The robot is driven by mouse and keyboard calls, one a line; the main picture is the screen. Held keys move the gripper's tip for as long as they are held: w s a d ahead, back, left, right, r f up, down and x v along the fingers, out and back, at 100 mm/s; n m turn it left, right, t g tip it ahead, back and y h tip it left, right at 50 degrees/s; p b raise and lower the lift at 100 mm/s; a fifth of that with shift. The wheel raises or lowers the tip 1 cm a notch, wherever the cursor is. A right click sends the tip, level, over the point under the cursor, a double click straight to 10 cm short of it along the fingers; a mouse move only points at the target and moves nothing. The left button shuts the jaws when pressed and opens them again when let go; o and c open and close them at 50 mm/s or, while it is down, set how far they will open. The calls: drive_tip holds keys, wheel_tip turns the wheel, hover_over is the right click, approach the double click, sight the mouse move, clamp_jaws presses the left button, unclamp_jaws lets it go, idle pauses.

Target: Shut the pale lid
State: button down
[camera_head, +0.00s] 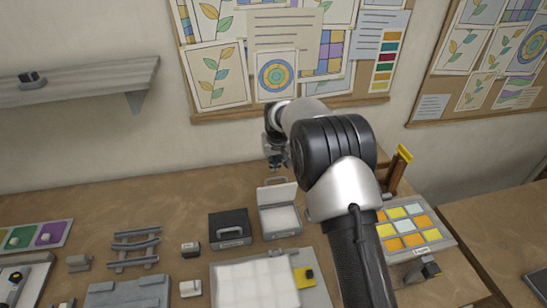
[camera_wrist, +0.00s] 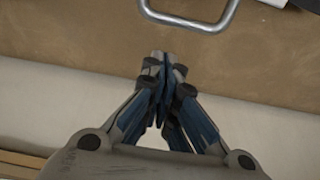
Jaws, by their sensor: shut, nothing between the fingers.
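A pale case (camera_head: 280,221) stands on the bench with its pale lid (camera_head: 277,194) raised, standing up at the case's back edge. A metal handle (camera_head: 275,181) sits at the top of the lid. A grey handle also shows at the top of the wrist view (camera_wrist: 190,20); it seems to be the lid's handle. My gripper (camera_head: 280,162) is just above and behind the raised lid, partly hidden by its own wrist. In the wrist view my gripper (camera_wrist: 164,60) is shut and empty, with its fingertips apart from the handle.
A dark closed case (camera_head: 229,226) stands left of the pale case. A white tile panel (camera_head: 250,285) lies in front, and a tray of coloured squares (camera_head: 415,234) lies at right. The wall with a pinned board (camera_head: 228,116) is close behind.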

sight(276, 189)
drive_tip(key=shift+s+d, duration=0.25)
drive_tip(key=shift+s, duration=1)
drive_tip(key=shift+s+b, duration=0.15)
drive_tip(key=shift+b, duration=0.45)
drive_tip(key=shift+s+d+t+b, duration=0.1)
drive_tip(key=shift+s+t+b, duration=0.2)
drive_tip(key=shift+t+b, duration=0.25)
drive_tip(key=shift+s, duration=0.1)
